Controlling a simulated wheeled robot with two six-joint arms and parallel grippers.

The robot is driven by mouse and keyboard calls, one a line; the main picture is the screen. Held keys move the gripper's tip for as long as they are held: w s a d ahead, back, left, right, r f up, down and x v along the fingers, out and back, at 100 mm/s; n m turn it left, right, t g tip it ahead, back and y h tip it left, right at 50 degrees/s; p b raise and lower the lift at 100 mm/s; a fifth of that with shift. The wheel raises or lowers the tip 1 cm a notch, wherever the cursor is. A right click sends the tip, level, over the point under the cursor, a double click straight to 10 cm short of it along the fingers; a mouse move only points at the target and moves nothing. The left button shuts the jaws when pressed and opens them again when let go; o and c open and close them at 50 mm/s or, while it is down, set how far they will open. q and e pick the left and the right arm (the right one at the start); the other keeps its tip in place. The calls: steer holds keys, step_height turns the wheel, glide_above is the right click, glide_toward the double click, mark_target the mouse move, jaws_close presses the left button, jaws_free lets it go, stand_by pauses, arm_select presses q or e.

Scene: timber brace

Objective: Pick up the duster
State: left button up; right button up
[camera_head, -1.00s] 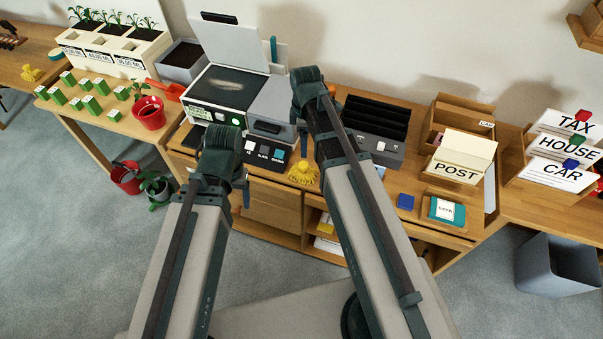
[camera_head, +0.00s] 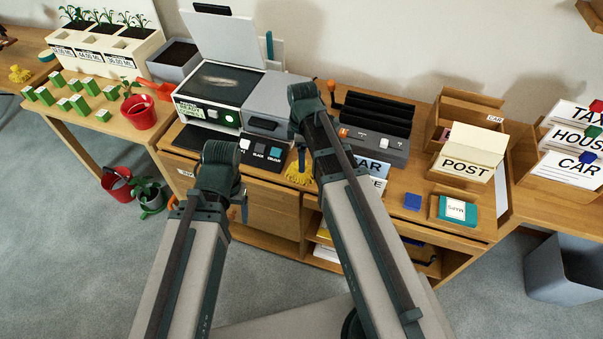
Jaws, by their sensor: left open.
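A crumpled yellow duster (camera_head: 298,175) lies on the wooden desk, in front of the copier and partly behind my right arm. A similar yellow cloth-like thing (camera_head: 20,74) lies on the far-left table. My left gripper (camera_head: 238,208) is open and appears empty; its dark arm link hides much of it. It hangs before the desk's front edge, left of the duster and apart from it. My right gripper (camera_head: 301,158) is mostly hidden behind its arm; a dark blue part shows close to the duster in the picture. I cannot tell whether they touch.
The copier (camera_head: 218,92) stands behind the duster, with a button panel (camera_head: 262,153) to its left. A black sorter (camera_head: 375,115), a POST box (camera_head: 465,168), a blue block (camera_head: 412,201) and a teal box (camera_head: 457,209) stand to the right. Grey floor lies open at lower left.

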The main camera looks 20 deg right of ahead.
step_height(320, 180, down, 4)
steer(key=b, duration=0.3)
steer(key=shift+f, duration=0.1)
jaws_close()
